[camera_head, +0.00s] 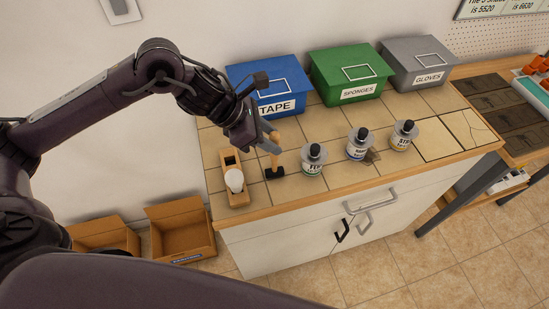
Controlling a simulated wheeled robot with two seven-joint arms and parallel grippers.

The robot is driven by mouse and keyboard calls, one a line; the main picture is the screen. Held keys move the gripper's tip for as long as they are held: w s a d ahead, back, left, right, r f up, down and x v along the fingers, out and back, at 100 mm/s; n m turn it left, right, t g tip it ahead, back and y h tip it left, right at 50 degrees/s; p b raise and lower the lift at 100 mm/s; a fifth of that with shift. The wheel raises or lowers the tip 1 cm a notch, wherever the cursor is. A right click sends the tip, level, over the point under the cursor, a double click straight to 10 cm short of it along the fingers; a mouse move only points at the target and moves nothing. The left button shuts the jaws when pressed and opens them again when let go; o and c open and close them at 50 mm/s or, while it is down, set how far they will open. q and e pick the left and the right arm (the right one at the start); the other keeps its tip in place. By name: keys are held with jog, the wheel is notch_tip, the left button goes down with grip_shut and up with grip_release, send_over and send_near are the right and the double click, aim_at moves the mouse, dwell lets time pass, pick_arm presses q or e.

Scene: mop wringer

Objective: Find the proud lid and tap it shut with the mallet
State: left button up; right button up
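A mallet (274,161) with a pale wooden handle and a black head stands upright, head down, on the tiled counter (318,119). My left gripper (269,146) is at its handle, with a grey finger across it; I cannot tell whether the fingers are closed on it. Three labelled jars with grey lids and black knobs stand to the right: the left jar (313,162), the middle jar (358,146) and the right jar (403,137). Which lid sits proud is too small to tell. My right gripper is out of view.
Behind stand a blue TAPE bin (270,77), a green SPONGES bin (345,68) and a grey GLOVES bin (416,58). A wooden box (238,198) holding a white object is left of the mallet. Cardboard boxes (182,232) sit on the floor.

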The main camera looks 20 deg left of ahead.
pick_arm(q)
grip_shut()
jog(key=shift+r+p, duration=0.8)
jog(key=shift+r, duration=0.6)
jog(key=shift+r+p, duration=0.9)
jog(key=shift+r, duration=0.75)
jog(key=shift+r+p, duration=0.8)
jog(key=shift+r, duration=0.7)
jog(key=shift+f, duration=0.1)
